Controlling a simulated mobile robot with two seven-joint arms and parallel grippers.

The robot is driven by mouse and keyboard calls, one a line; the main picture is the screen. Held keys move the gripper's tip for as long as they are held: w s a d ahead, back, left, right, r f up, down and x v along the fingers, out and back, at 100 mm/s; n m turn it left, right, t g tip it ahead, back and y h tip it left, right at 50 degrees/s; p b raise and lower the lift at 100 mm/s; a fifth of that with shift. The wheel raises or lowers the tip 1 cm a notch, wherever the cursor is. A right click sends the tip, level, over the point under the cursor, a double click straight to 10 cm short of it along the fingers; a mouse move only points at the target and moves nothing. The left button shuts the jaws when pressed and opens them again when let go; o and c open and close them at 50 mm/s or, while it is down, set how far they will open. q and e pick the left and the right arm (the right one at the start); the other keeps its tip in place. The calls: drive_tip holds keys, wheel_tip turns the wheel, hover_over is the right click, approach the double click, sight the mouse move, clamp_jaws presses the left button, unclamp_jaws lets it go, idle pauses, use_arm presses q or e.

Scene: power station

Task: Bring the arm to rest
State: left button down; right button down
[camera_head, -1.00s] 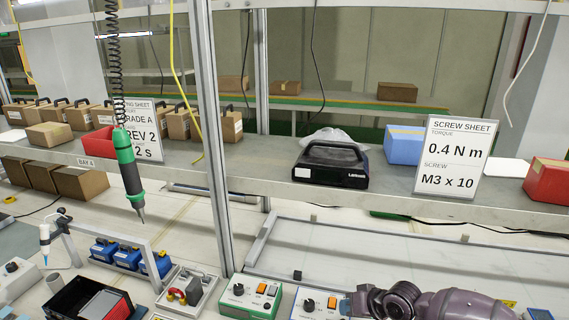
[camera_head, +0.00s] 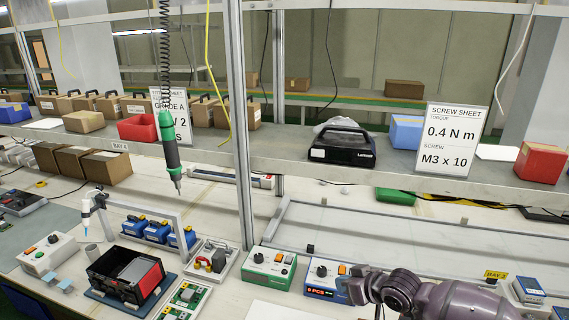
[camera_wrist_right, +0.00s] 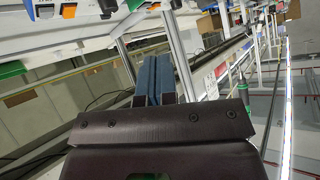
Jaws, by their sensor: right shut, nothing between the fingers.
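My right arm (camera_head: 440,298) lies across the lower right of the head view, over the near part of the bench, with its wrist end pointing left. My right gripper shows in the right wrist view (camera_wrist_right: 153,75), where its two blue fingers are together with nothing between them. In the head view its fingertips cannot be made out. My left arm and gripper are not in view.
A green screwdriver (camera_head: 170,150) hangs on a coiled cord. Control boxes, one green and white (camera_head: 269,268) and one blue and white (camera_head: 326,278), stand left of my wrist. A black tray (camera_head: 125,272) sits farther left. A metal post (camera_head: 241,130) rises from the bench.

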drive_tip(key=s+a+r+n+t, duration=0.2)
drive_tip(key=s+t, duration=0.2)
drive_tip(key=s, duration=0.2)
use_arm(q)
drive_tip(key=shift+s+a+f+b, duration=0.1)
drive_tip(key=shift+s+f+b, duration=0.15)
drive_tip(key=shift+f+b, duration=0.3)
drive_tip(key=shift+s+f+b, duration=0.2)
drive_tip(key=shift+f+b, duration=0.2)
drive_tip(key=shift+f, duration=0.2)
use_arm(e)
drive_tip(key=s+d+f+m+h, duration=0.2)
drive_tip(key=s+d+f, duration=0.2)
drive_tip(key=s, duration=0.4)
drive_tip(key=s+d+f+m+h, duration=0.2)
drive_tip(key=s+d+f+h, duration=0.1)
drive_tip(key=s+d+f, duration=0.2)
drive_tip(key=s+d+f+m+h, duration=0.2)
drive_tip(key=s+d+f, duration=0.3)
drive_tip(key=s, duration=0.5)
drive_tip(key=shift+s+d+f+m+g+h, duration=0.25)
drive_tip(key=shift+s+d+m+g+h, duration=0.05)
drive_tip(key=shift+m, duration=0.3)
